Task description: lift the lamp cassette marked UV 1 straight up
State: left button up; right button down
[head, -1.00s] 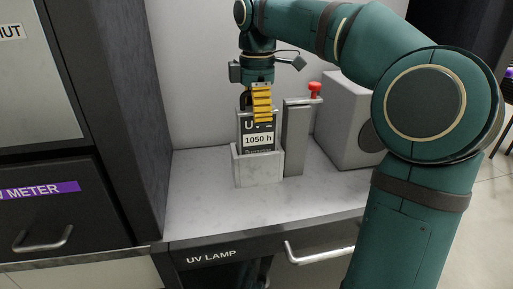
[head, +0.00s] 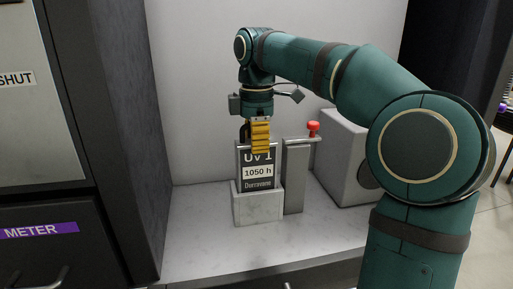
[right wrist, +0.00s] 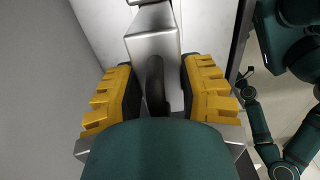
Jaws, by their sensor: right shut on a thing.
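The lamp cassette marked UV 1 (head: 258,172) is a dark upright plate with a white "1050 h" label. Its lower end is inside a pale holder (head: 258,208) on the counter, and the lettering below the label shows above the holder's rim. My right gripper (head: 260,150), with yellow fingers, is shut on the cassette's top from above. The cassette's bottom end is hidden in the holder. My left gripper is not in view.
A grey post (head: 295,178) with a red knob (head: 313,128) stands close to the right of the holder. A pale grey box (head: 345,160) is further right. A dark cabinet side (head: 115,120) bounds the left. The counter (head: 200,235) is clear left of the holder.

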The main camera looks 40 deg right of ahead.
notch_tip(320, 180, up, 8)
jog(key=p, duration=0.3)
jog(key=shift+f, duration=0.1)
jog(key=shift+r+p, duration=0.75)
jog(key=shift+r, duration=0.65)
jog(key=s+a, duration=0.4)
jog(key=s, duration=0.4)
jog(key=s+a+b, duration=0.1)
jog(key=s+a, duration=0.3)
jog(key=s, duration=0.4)
jog(key=shift+a, duration=0.35)
jog(key=shift+w, duration=0.1)
